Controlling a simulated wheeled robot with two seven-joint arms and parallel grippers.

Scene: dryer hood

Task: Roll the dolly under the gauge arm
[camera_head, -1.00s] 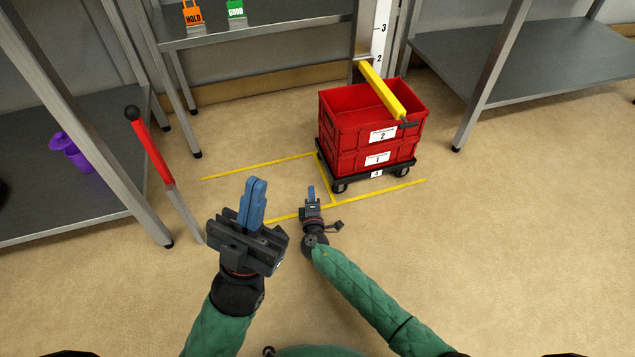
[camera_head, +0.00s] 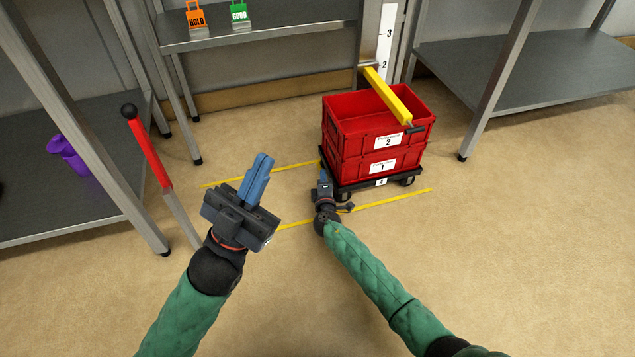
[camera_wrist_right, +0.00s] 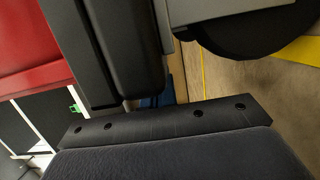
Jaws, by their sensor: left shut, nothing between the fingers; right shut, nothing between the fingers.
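The black dolly (camera_head: 362,187) stands on the floor at centre right, carrying two stacked red crates: crate 1 (camera_head: 350,172) below, crate 2 (camera_head: 350,130) on top. The yellow gauge arm (camera_head: 388,97) reaches out from a numbered post and overlaps the top of crate 2 in the head view. My right gripper (camera_head: 325,180) is shut at the dolly's left side; contact is unclear. The right wrist view shows a blue fingertip (camera_wrist_right: 150,102) beside dark parts, with red crate wall (camera_wrist_right: 25,40) at the left. My left gripper (camera_head: 258,178) is shut and empty, left of the dolly.
Yellow lines (camera_head: 400,199) mark the floor around the dolly. A red-handled lever (camera_head: 150,150) stands at the left, near a shelf with a purple container (camera_head: 68,155). HOLD (camera_head: 196,17) and GOOD (camera_head: 239,13) tags are on the back shelf. Front right floor is clear.

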